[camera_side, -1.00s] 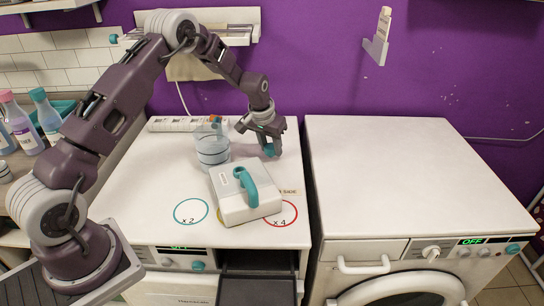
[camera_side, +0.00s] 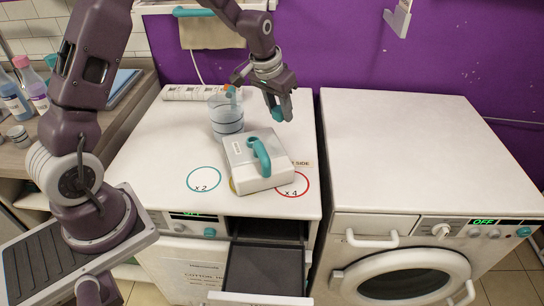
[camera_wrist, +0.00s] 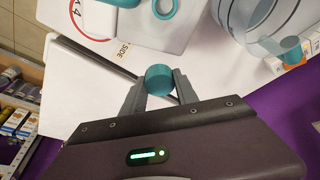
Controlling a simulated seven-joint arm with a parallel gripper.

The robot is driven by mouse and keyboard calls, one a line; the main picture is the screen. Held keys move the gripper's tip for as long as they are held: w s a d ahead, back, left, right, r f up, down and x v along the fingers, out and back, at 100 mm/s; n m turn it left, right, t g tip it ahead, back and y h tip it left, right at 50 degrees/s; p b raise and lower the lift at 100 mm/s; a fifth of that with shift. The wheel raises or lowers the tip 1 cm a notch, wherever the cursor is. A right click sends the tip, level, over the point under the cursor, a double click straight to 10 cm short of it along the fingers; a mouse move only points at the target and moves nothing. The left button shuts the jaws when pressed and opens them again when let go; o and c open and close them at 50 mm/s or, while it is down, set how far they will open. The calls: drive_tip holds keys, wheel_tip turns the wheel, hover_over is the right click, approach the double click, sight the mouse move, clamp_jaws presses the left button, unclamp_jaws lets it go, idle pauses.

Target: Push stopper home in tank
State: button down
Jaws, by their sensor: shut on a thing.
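My gripper (camera_side: 279,104) is shut on a small teal stopper (camera_side: 277,114), behind and to the right of the tank. The stopper also shows between the two grey fingertips in the wrist view (camera_wrist: 159,80). Its height above the white machine top is hard to tell. The tank (camera_side: 245,172) appears to be the pale, flat box with a teal handle, lying on the left machine. Part of it shows at the top of the wrist view (camera_wrist: 95,20). I cannot make out its opening. The stopper is apart from the tank.
A clear jug (camera_side: 226,118) stands behind the tank on the left, close to my gripper. A power strip (camera_side: 190,93) lies at the back left. A drawer (camera_side: 264,270) is open at the front. The right machine's top (camera_side: 415,145) is clear.

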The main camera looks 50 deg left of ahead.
drive_tip(key=s+d+r+m, duration=0.1)
drive_tip(key=s+d+r, duration=0.3)
drive_tip(key=s, duration=0.4)
drive_tip(key=r+n, duration=0.1)
drive_tip(key=r, duration=0.1)
hover_over(256, 139)
drive_tip(key=s, duration=0.1)
drive_tip(key=shift+s+d+f, duration=0.15)
drive_tip(key=shift+f, duration=3.95)
drive_tip(key=shift+f, duration=0.3)
drive_tip(key=shift+f, duration=0.35)
drive_tip(key=shift+f, duration=0.6)
